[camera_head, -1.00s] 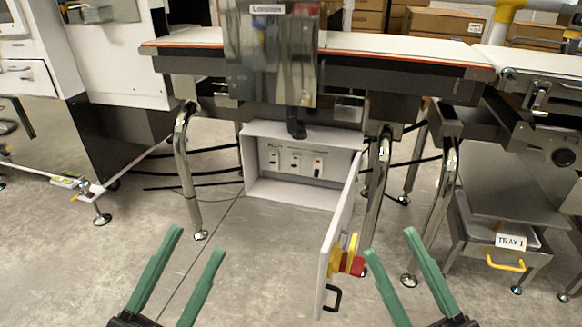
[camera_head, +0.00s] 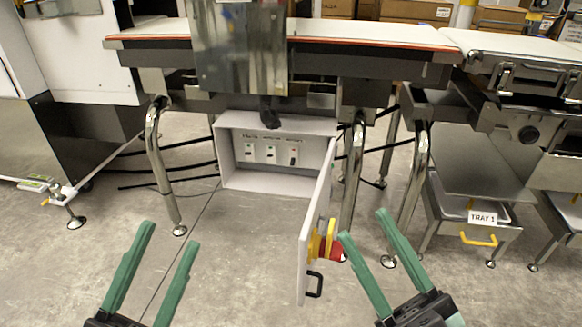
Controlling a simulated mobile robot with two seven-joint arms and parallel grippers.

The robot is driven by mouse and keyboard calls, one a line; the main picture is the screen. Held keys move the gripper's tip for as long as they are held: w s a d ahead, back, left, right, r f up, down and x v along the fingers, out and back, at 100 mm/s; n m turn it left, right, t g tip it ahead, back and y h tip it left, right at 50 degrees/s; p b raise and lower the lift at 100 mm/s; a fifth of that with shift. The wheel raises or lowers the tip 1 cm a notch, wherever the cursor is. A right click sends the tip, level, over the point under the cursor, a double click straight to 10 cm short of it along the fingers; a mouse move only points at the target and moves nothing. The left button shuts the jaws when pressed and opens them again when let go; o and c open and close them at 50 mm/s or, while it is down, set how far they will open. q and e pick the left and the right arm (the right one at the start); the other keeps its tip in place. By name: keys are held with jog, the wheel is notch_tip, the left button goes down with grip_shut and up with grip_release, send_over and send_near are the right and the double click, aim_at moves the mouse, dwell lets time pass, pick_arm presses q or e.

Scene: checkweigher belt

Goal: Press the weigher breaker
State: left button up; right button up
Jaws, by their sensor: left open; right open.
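The grey breaker box (camera_head: 228,150) hangs under the checkweigher belt with its door (camera_head: 316,225) swung open toward me. Inside is a row of three breakers: a left one (camera_head: 249,152), a middle one (camera_head: 271,154) and a right one (camera_head: 293,155) with a dark or red mark. Their labels are too small to read. The door carries a red and yellow switch (camera_head: 326,246) and a black handle (camera_head: 314,285). My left gripper (camera_head: 170,234) is open and empty, in front of the box at lower left. My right gripper (camera_head: 364,224) is open and empty, just right of the door switch.
The conveyor belt (camera_head: 370,34) and a metal panel (camera_head: 240,50) stand above the box. Chrome legs (camera_head: 160,165) flank it. A tray unit labelled Tray 1 (camera_head: 483,218) stands at right. The floor before the box is clear.

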jog(key=shift+r+p, duration=0.35)
jog(key=shift+p, duration=0.05)
jog(key=shift+c, duration=1.1)
notch_tip(320, 180, up, 2)
jog(key=shift+d+r+p, duration=0.1)
jog(key=shift+p, duration=0.85)
jog(key=c, duration=0.3)
jog(key=shift+s, duration=0.1)
jog(key=shift+c, duration=0.7)
grip_shut()
jog(key=shift+f, duration=0.2)
